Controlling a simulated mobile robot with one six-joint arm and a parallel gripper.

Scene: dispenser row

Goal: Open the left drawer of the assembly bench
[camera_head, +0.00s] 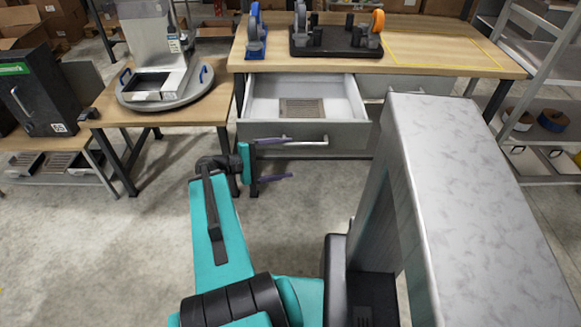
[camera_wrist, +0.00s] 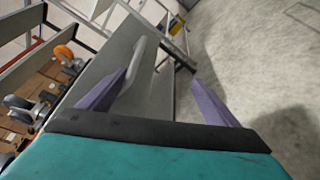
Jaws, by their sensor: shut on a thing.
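The left drawer (camera_head: 345,130) of the assembly bench (camera_head: 340,66) is pulled well out, and its light grey inside shows from above. A brown slatted panel (camera_head: 302,108) lies on its floor. The bar handle (camera_head: 316,142) crosses the drawer's front; it also shows in the wrist view (camera_wrist: 140,52). My gripper (camera_head: 292,158) is at the handle's left part, shut on it, though its two purple fingers look wide apart. The upper finger overlaps the handle, and the exact contact is hidden. In the wrist view the handle lies by the left finger.
A side table (camera_head: 205,97) with a round turntable stands left. The right drawer (camera_head: 403,82) looks closed, partly behind my arm. A black stand (camera_head: 335,42) with an orange wheel sits on the bench. A shelf rack (camera_head: 540,75) stands right. The floor before the drawer is clear.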

